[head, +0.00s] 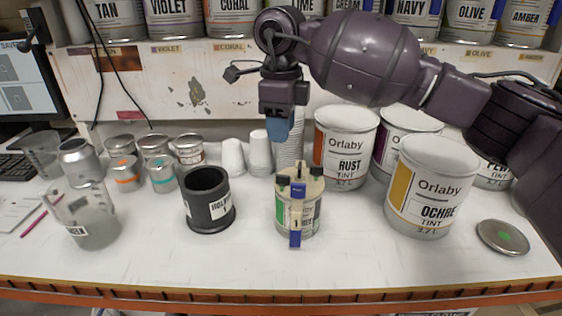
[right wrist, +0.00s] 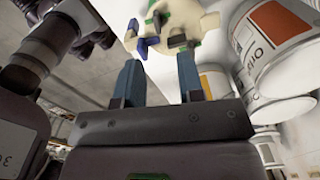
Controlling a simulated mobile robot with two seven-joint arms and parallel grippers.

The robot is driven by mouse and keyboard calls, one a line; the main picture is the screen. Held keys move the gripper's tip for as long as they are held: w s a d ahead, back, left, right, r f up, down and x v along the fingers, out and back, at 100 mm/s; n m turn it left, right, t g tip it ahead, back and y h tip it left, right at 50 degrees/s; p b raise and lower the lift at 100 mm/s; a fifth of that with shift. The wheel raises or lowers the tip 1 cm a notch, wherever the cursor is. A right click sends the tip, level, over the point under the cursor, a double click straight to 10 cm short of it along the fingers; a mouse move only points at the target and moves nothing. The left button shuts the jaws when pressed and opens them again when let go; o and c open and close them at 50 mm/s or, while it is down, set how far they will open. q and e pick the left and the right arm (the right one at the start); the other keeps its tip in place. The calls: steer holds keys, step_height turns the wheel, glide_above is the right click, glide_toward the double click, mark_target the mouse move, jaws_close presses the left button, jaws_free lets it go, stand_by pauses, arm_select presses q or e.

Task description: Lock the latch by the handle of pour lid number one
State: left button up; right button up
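The pour lid (head: 310,185) is cream-coloured, with dark knobs on top, and sits on a small upright can (head: 312,216) at the front middle of the bench. A blue handle or latch piece (head: 296,218) hangs down the can's front; whether it is locked I cannot tell. My right gripper (head: 277,130) is above and behind the can, apart from it, with blue fingers seen edge-on. In the right wrist view, its two fingers (right wrist: 160,78) stand apart and empty, and the lid (right wrist: 190,20) with a blue piece (right wrist: 148,45) shows beyond their tips. My left gripper is not in view.
A black holder (head: 208,203) and a clear beaker (head: 90,222) stand left of the can. Large RUST (head: 341,150) and OCHRE (head: 430,190) tins stand right, near a loose round lid (head: 502,237). White cups (head: 233,157) stand behind. The front bench strip is clear.

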mark_target(281, 175)
steer(key=f, duration=1)
steer(key=shift+s+f, duration=0.25)
steer(key=shift+f, duration=0.1)
jaws_close()
